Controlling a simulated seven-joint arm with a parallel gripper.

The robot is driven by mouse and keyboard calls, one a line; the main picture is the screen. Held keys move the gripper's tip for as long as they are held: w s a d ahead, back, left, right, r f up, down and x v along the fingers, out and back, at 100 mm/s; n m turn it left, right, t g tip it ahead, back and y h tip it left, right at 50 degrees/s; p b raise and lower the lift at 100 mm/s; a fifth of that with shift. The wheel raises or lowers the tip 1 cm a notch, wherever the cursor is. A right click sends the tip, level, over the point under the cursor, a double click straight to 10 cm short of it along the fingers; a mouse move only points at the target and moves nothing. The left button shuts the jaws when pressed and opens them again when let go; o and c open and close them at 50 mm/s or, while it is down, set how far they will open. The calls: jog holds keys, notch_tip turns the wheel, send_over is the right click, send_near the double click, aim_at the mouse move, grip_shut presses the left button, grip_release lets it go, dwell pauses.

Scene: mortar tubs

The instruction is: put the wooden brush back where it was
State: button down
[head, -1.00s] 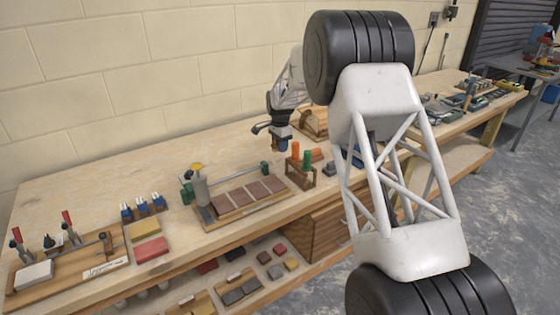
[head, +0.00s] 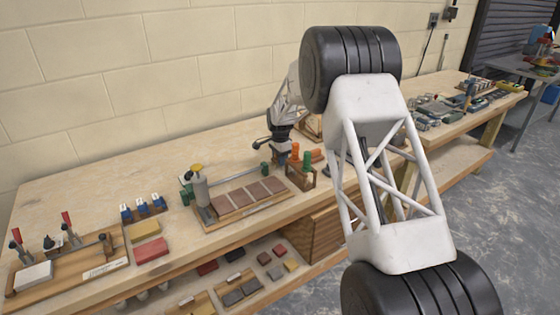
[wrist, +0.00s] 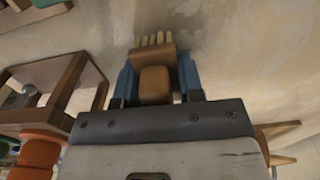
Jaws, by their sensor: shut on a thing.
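The wooden brush (wrist: 155,86) shows in the wrist view, with a brown wooden body and a row of pale bristles at its far end. My gripper (wrist: 156,66) has its blue fingers on either side of the brush and is shut on it. In the head view my gripper (head: 283,156) is low over the workbench (head: 120,178), just left of a small wooden rack. The brush cannot be made out in the head view. Whether the bristles touch the bench top is unclear.
The wooden rack (head: 301,178) with orange and green handles stands close beside my gripper; it also shows at left in the wrist view (wrist: 62,72). A board with brown tiles (head: 248,196) lies in front. The bench's back left is clear.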

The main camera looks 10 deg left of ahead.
jog(key=shift+f, duration=0.35)
jog(key=shift+f, duration=0.55)
jog(key=shift+s+f, duration=0.1)
jog(key=shift+f, duration=0.05)
jog(key=c, duration=0.8)
grip_release()
jog(key=shift+f, duration=0.2)
jog(key=shift+o, duration=0.3)
jog(key=shift+s+d+f, duration=0.1)
jog(key=shift+f, duration=0.2)
jog(key=shift+d, duration=0.1)
jog(key=shift+c, duration=0.2)
jog(key=shift+r, duration=0.45)
jog(key=shift+c, duration=0.2)
jog(key=shift+o, duration=0.4)
jog(key=r, duration=1.3)
jog(key=shift+w+a+r, duration=0.2)
jog(key=shift+r, duration=0.05)
